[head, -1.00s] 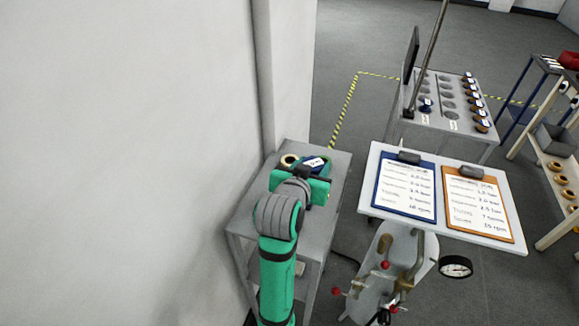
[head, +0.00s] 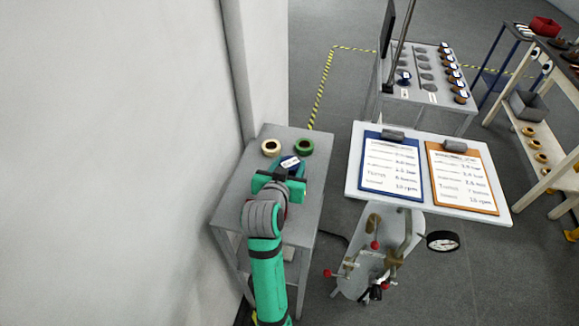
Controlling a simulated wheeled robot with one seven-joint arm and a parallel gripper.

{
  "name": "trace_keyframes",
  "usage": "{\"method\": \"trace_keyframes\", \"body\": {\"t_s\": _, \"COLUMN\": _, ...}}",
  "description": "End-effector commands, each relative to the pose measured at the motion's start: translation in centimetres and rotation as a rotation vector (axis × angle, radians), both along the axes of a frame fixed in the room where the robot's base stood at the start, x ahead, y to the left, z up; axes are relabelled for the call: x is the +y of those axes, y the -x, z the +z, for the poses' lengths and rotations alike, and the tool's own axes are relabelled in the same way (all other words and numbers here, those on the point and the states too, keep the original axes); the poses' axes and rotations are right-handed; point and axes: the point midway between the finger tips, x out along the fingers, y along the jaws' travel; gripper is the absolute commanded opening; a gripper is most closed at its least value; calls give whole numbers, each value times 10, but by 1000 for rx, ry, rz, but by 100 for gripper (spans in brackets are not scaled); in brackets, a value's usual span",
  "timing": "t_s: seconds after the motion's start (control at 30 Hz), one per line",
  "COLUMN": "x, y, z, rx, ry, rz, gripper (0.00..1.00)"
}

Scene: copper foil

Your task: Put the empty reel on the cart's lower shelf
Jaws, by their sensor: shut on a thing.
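My gripper (head: 284,178) is over the grey side table and is shut on a blue reel (head: 289,164) with a white label. The jaws hide part of that reel, and I cannot tell whether it is clear of the tabletop or whether it is empty. A cream reel (head: 271,147) and a green reel (head: 304,146) lie on the tabletop just beyond it. A cart with blue legs (head: 487,93) stands at the far right; its lower shelf is mostly hidden.
The grey side table (head: 308,192) stands against the white wall. A slanted board (head: 356,196) with two clipboards is close on the right, above a fixture with a gauge (head: 442,241). A grey bench (head: 389,104) with several reels and a wooden rack (head: 524,150) stand farther back.

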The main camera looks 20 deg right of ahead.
Motion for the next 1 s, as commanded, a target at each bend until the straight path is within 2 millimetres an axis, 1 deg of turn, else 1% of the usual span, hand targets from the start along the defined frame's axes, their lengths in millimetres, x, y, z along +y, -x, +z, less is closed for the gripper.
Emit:
{"method": "trace_keyframes", "body": {"t_s": 0.03, "x": 0, "y": 0, "z": -5, "rx": 0, "ry": 0, "rz": 1, "gripper": 22}}
{"method": "trace_keyframes", "body": {"t_s": 0.1, "x": 1, "y": 0, "z": -8, "rx": -2, "ry": -1, "rz": 1, "gripper": 22}}
{"method": "trace_keyframes", "body": {"t_s": 0.3, "x": 1, "y": 0, "z": -7, "rx": -3, "ry": -1, "rz": 2, "gripper": 22}}
{"method": "trace_keyframes", "body": {"t_s": 0.43, "x": 1, "y": 0, "z": -10, "rx": -1, "ry": 0, "rz": 2, "gripper": 22}}
{"method": "trace_keyframes", "body": {"t_s": 0.47, "x": 1, "y": 0, "z": -10, "rx": -1, "ry": 0, "rz": 2, "gripper": 49}}
{"method": "trace_keyframes", "body": {"t_s": 0.5, "x": 1, "y": 0, "z": -10, "rx": -2, "ry": 0, "rz": 2, "gripper": 58}}
{"method": "trace_keyframes", "body": {"t_s": 0.53, "x": 1, "y": 0, "z": -10, "rx": -2, "ry": 0, "rz": 2, "gripper": 63}}
{"method": "trace_keyframes", "body": {"t_s": 0.8, "x": 1, "y": 0, "z": -9, "rx": -2, "ry": 0, "rz": 2, "gripper": 63}}
{"method": "trace_keyframes", "body": {"t_s": 0.9, "x": 2, "y": 0, "z": -6, "rx": -4, "ry": 0, "rz": 2, "gripper": 63}}
{"method": "trace_keyframes", "body": {"t_s": 1.0, "x": 8, "y": 8, "z": -2, "rx": -3, "ry": 0, "rz": 4, "gripper": 63}}
